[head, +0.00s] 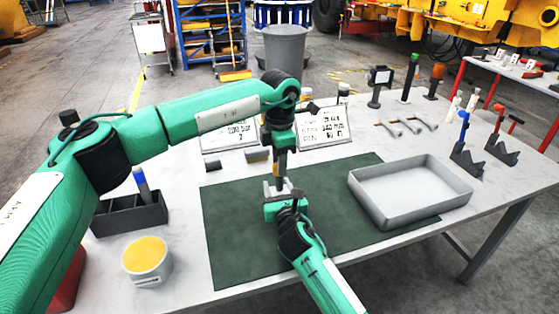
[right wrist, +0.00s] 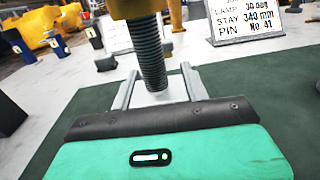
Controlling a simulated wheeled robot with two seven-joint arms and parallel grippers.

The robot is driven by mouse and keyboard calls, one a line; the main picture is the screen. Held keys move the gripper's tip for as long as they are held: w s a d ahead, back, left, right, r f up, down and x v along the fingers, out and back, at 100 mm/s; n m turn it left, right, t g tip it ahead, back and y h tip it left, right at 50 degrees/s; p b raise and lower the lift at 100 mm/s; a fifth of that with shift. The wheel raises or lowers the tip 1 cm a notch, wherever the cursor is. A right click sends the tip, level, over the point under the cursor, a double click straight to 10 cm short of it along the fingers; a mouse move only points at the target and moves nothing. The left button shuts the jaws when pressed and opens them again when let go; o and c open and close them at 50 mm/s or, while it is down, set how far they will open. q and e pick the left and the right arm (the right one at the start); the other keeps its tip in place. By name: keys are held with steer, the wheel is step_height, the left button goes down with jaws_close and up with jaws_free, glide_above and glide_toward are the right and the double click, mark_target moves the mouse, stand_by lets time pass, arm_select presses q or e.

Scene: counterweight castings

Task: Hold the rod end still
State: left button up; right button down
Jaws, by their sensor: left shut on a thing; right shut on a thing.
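A threaded metal rod (right wrist: 150,52) stands upright in the right wrist view, with a tan sleeve at its top. Its lower end is between the fingers of my right gripper (right wrist: 158,92), which is shut on the rod end. In the head view my right gripper (head: 279,186) reaches up from the bottom, over the green mat (head: 235,235). My left gripper (head: 281,150) points down directly above it, shut on the upper part of the rod. Fingers and arm hide much of the rod in the head view.
A grey tray (head: 375,211) lies on the mat's right side. A yellow-topped pot (head: 147,258) and a dark compartment box (head: 130,217) stand at left. A printed card (head: 325,127) stands behind. Tools and dark holders (head: 467,163) line the back and right. The mat's front left is clear.

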arm_select(q)
steer(key=m, duration=2.2)
steer(key=shift+w, duration=0.1)
steer(key=m, duration=0.7)
steer(key=o, duration=0.9)
